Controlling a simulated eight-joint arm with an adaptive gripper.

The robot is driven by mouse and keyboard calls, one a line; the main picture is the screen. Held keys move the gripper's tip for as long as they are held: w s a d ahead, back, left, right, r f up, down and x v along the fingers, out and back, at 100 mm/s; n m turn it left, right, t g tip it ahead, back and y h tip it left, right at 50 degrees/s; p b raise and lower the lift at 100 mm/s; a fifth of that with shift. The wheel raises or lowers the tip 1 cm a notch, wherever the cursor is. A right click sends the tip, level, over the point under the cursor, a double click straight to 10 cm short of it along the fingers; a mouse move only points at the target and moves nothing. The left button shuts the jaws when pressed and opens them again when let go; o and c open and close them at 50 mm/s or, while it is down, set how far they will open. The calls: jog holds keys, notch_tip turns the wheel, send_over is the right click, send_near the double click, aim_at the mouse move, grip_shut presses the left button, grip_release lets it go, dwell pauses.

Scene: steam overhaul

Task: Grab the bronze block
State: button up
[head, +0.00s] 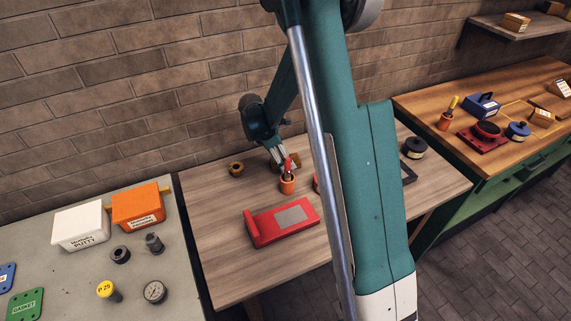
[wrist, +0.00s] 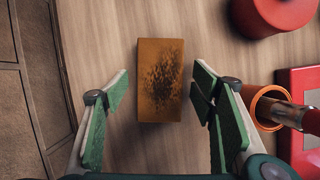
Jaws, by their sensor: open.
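The bronze block (wrist: 159,80) lies on the wood-topped table in the wrist view, a brown-gold rectangle with a dark, worn patch on its face. My gripper (wrist: 158,74) is open, with one green-padded finger to the left of the block and one to the right. Gaps show on both sides, so the fingers look apart from the block. In the head view my gripper (head: 278,155) is low over the back of the middle table. The block is mostly hidden there behind the gripper and the orange cup.
An orange cup (wrist: 266,107) holding a red-handled tool stands just right of my right finger. A red round thing (wrist: 275,12) lies beyond it. A red holder with a grey plate (head: 280,221) lies in front, and a brass ring (head: 236,169) to the left. The brick wall is close behind.

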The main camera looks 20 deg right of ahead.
dwell(0.4)
jog(key=shift+r, duration=0.1)
jog(key=c, duration=1.8)
jog(key=shift+r+p, duration=0.8)
jog(key=shift+r, duration=4.2)
